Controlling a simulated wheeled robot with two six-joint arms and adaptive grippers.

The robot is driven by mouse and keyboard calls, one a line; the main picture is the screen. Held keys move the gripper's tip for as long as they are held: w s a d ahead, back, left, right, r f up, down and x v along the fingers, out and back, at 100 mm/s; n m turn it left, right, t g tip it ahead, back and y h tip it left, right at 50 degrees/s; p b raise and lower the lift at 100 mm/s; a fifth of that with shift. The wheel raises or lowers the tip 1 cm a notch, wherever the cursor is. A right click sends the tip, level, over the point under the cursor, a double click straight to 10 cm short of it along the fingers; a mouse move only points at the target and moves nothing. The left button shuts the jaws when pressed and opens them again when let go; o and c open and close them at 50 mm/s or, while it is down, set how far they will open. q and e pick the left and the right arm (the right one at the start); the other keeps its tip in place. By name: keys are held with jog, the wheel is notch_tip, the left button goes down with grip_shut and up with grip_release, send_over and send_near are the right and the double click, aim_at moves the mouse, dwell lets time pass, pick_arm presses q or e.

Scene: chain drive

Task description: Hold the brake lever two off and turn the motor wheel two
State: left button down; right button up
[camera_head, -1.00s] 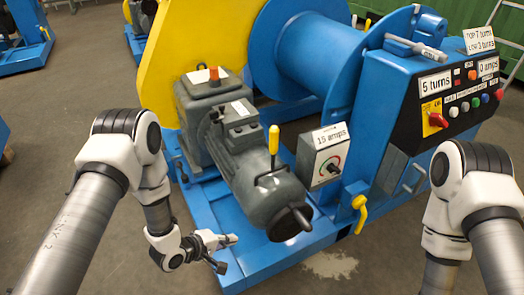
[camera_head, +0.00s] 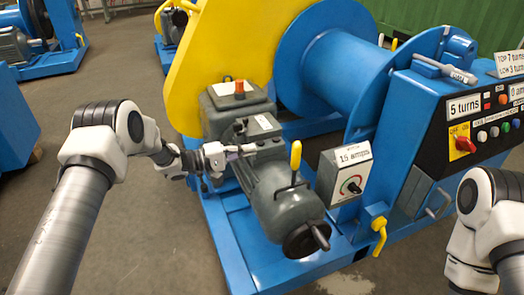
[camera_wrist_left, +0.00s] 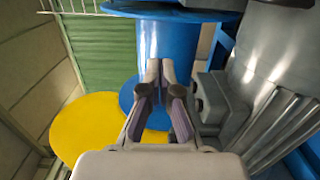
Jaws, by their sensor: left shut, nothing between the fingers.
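The grey motor (camera_head: 270,185) on the blue frame carries an upright yellow-handled brake lever (camera_head: 295,165) and a dark hand wheel (camera_head: 306,239) with a crank knob at its near end. My left gripper (camera_head: 250,148) is shut and empty, pointing right beside the motor's terminal box, left of the lever and apart from it. In the left wrist view its fingers (camera_wrist_left: 161,72) are together in front of the blue drum, with the grey motor (camera_wrist_left: 280,120) at the right. The wheel is out of that view. My right gripper is out of view; only its arm shows.
A box marked 15 amps (camera_head: 345,170) stands right of the motor. A control panel (camera_head: 470,130) reads 5 turns. Another yellow handle (camera_head: 379,235) sits low on the frame. The blue drum (camera_head: 335,65) and yellow guard (camera_head: 215,45) rise behind. Floor at the front is clear.

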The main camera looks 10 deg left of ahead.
aim_at(295, 166)
pick_arm(q)
jog(key=w+d, duration=0.2)
jog(key=d, duration=0.8)
jog(key=shift+s+d, duration=0.1)
jog(key=shift+d, duration=0.1)
